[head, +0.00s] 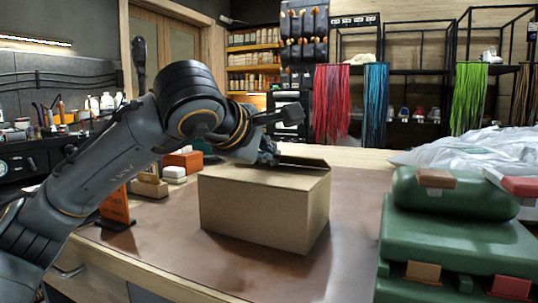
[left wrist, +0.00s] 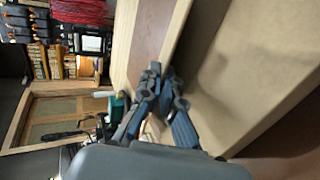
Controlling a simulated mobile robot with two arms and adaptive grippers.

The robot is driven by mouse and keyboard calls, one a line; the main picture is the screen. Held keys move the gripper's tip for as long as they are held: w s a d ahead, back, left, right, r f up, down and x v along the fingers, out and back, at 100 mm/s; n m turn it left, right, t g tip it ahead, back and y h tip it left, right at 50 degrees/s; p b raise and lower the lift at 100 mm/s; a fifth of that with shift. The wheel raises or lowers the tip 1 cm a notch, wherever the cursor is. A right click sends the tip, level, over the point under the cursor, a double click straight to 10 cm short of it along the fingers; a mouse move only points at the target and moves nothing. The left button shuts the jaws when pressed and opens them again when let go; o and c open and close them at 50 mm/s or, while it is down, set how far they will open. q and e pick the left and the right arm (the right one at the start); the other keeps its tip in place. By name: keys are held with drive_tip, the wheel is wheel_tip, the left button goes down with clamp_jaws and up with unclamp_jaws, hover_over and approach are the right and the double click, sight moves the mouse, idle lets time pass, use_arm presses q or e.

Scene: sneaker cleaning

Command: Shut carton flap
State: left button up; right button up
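The brown cardboard carton (head: 262,214) stands on the worktable in the middle of the head view. Its top panel (head: 262,178) lies roughly flat, and a flap edge (head: 305,162) shows at the back, slightly raised. My left gripper (head: 268,158) is over the carton's back top edge; whether it touches is unclear. In the left wrist view, my left gripper (left wrist: 161,72) has its fingertips together with nothing visible between them, beside a large tan carton panel (left wrist: 245,75). The arm hides the carton's back left corner. My right gripper is out of view.
An orange box (head: 184,161) and small blocks lie left of the carton. The brown mat (head: 180,240) is clear in front.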

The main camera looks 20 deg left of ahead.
use_arm(q)
drive_tip(key=o, duration=0.5)
drive_tip(key=shift+c, duration=0.2)
drive_tip(key=shift+v, duration=4)
